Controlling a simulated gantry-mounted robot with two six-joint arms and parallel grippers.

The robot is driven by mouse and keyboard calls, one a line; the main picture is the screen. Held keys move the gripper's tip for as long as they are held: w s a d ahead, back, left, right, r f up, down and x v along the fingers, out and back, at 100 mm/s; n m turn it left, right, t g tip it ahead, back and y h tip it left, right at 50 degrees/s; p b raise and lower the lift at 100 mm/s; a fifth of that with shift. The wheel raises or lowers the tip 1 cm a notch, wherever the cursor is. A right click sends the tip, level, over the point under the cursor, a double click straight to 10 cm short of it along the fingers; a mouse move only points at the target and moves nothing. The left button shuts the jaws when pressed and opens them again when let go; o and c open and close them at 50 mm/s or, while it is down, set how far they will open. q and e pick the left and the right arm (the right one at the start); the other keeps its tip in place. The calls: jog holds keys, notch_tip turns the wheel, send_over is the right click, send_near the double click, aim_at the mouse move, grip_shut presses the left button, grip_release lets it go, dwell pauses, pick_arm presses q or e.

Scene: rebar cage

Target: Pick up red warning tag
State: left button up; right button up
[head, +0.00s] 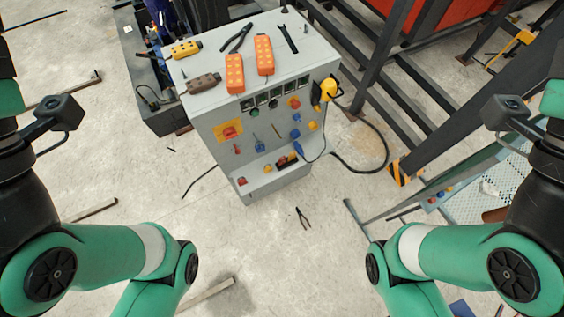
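A grey control cabinet (213,160) stands in the middle of the view. A red piece on a yellow plate (229,132) is on its front at the left. Small red items also show on the front, one low at the left (241,181) and one on the ledge (292,157). They are too small for me to tell which, if any, is the red warning tag. Only green and black links of my two arms show, at the left and right sides, well apart from the cabinet. Neither gripper is in view.
Orange pendant controllers (235,74), pliers (238,38) and a wrench (288,39) lie on the cabinet top. Dark steel beams (388,50) and a black cable (385,150) are at the right. Pliers (303,217) lie on the mostly clear concrete floor in front.

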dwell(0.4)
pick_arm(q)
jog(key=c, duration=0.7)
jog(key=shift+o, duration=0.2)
